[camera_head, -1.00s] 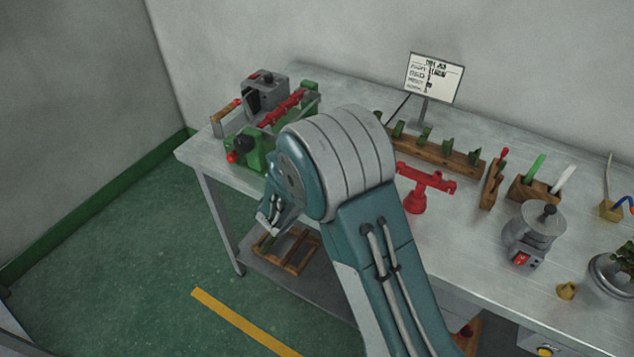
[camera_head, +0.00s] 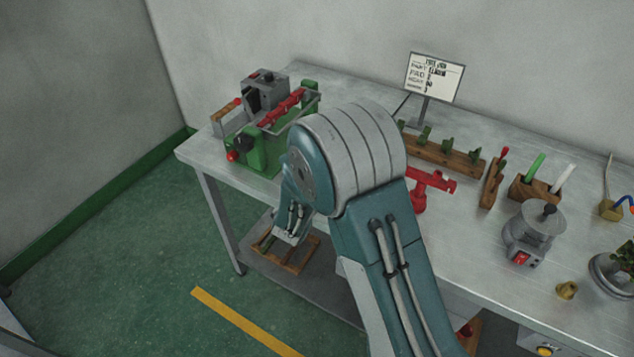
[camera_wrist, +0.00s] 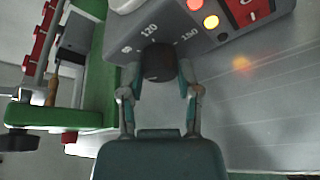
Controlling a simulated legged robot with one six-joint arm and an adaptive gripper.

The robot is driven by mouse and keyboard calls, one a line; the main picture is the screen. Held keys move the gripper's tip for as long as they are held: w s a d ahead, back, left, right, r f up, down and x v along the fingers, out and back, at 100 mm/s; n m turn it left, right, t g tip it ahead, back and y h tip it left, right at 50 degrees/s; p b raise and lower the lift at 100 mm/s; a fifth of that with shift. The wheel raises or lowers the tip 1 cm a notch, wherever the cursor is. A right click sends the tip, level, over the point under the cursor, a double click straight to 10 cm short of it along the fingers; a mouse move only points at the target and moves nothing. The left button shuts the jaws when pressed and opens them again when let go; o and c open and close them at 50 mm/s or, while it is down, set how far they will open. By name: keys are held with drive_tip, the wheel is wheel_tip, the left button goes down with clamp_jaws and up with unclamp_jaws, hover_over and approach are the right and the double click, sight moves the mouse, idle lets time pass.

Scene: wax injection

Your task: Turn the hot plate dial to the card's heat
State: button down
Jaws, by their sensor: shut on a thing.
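In the wrist view, the dark round dial (camera_wrist: 158,62) sits on the front of the grey hot plate (camera_wrist: 205,42), between the two fingers of my gripper (camera_wrist: 160,80). My gripper is shut on the dial. Printed marks 120 and 150 show beside the dial; another mark at the left is hard to read. The dial's pointer is not clear. In the head view, the card (camera_head: 435,78) stands on a post at the back of the bench; its print is too small to read surely.
A green and red machine (camera_head: 262,150) stands at the left end of the bench and shows at the left in the wrist view. A red stand (camera_head: 428,187), wooden racks (camera_head: 440,155) and a grey pot (camera_head: 535,228) stand to the right of my arm.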

drive_tip(key=m+t+y, duration=0.1)
drive_tip(key=m+t, duration=0.1)
drive_tip(key=m, duration=0.2)
drive_tip(key=shift+d, duration=0.1)
drive_tip(key=shift+m, duration=0.3)
idle(0.5)
drive_tip(key=shift+c, duration=1.5)
unclamp_jaws()
drive_tip(key=shift+d, duration=0.15)
drive_tip(key=shift+s+a+y, duration=0.2)
drive_tip(key=shift+y, duration=0.1)
drive_tip(key=v, duration=1.1)
drive_tip(key=shift+s+f, duration=0.2)
drive_tip(key=shift+s, duration=0.05)
